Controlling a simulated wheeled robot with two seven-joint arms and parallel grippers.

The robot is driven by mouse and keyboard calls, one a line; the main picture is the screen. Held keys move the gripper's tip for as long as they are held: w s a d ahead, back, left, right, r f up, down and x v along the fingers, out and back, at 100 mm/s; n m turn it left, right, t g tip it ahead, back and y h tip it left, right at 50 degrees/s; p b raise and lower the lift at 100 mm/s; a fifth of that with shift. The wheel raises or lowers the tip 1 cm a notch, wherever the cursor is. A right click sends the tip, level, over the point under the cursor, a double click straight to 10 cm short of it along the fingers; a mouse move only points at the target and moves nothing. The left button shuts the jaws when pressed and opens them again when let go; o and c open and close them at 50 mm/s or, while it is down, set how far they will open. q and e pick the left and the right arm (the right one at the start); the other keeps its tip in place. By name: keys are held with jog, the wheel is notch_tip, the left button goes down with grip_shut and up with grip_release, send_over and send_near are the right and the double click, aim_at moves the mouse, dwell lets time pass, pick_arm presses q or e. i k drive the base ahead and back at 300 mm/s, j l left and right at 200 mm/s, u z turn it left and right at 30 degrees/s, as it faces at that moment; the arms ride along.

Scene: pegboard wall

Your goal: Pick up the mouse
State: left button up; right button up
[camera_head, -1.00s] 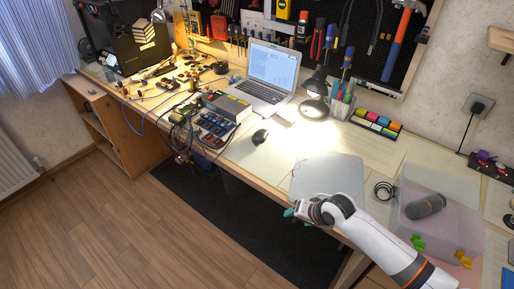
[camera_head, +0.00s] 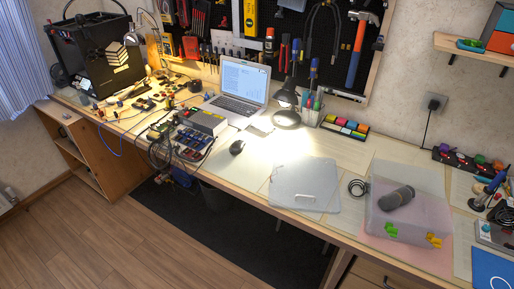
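The mouse (camera_head: 237,147) is small and black. It lies on the wooden workbench (camera_head: 244,175) near the front edge, right of the electronics and below the laptop and desk lamp. Nothing covers it. Neither of my grippers shows in the head view.
A laptop (camera_head: 242,82) and a lit lamp (camera_head: 286,115) stand behind the mouse. Electronics with cables (camera_head: 190,143) lie to its left. A clear flat case (camera_head: 304,186) lies to its right, then a clear bin (camera_head: 408,222). The bench just around the mouse is clear.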

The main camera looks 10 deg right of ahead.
aim_at(237, 147)
jog(key=i+j+z, duration=0.15)
jog(key=z, duration=0.3)
jog(key=j+z, duration=0.3)
jog(key=z, duration=0.15)
jog(key=i+j+z, duration=0.1)
jog(key=j+z, duration=0.2)
jog(key=z, duration=0.15)
